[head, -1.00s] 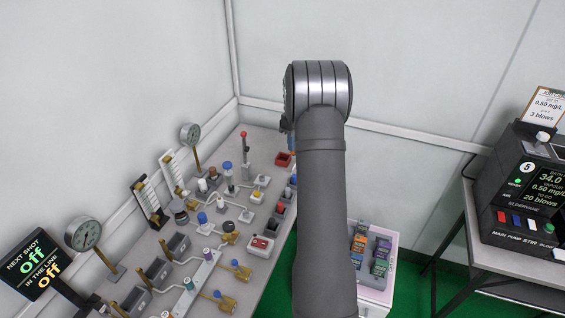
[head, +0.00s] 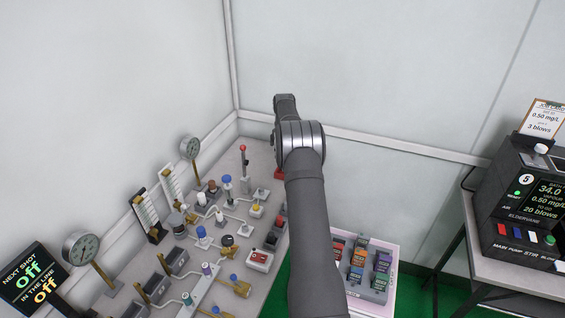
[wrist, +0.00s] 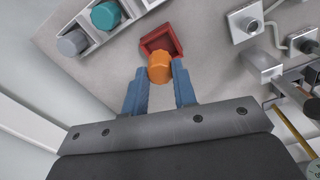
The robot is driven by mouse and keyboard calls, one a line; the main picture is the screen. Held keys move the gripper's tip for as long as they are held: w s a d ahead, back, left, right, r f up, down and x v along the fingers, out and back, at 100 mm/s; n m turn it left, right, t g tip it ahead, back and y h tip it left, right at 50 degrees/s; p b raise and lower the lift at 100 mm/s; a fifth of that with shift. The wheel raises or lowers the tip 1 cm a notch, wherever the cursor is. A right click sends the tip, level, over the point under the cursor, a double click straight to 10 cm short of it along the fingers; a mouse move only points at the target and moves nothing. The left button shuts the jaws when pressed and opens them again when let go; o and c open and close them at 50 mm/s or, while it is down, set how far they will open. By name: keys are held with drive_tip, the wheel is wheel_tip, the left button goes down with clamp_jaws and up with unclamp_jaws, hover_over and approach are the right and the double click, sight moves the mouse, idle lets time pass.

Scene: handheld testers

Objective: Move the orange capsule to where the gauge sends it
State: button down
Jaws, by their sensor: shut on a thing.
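The orange capsule (wrist: 160,68) is between the blue fingertips of my gripper (wrist: 159,84) in the wrist view, and the gripper is shut on it. Just beyond the capsule is a small square red tray (wrist: 176,36) with a raised rim. The capsule overlaps its near edge in the picture; I cannot tell its height above the bench. In the head view my arm hides the gripper and capsule, and part of the red tray (head: 279,174) shows beside it. Two round gauges, a near one (head: 81,247) and a far one (head: 190,147), stand along the wall; their readings are too small to tell.
A white rack (wrist: 89,43) holding a teal and a grey capsule is left of the red tray. Valves and fittings crowd the bench (head: 245,300). A sign (head: 33,278) stands at left. A tray of coloured blocks (head: 384,309) and a black machine (head: 520,190) are at right.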

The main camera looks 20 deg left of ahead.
drive_tip(key=shift+a+f, duration=0.35)
drive_tip(key=shift+f, duration=1.85)
drive_tip(key=shift+f, duration=0.1)
drive_tip(key=c, duration=1.2)
unclamp_jaws()
drive_tip(key=shift+o, duration=0.2)
wheel_tip(320, 180, up, 12)
drive_tip(key=shift+r, duration=0.15)
drive_tip(key=shift+f, duration=4.25)
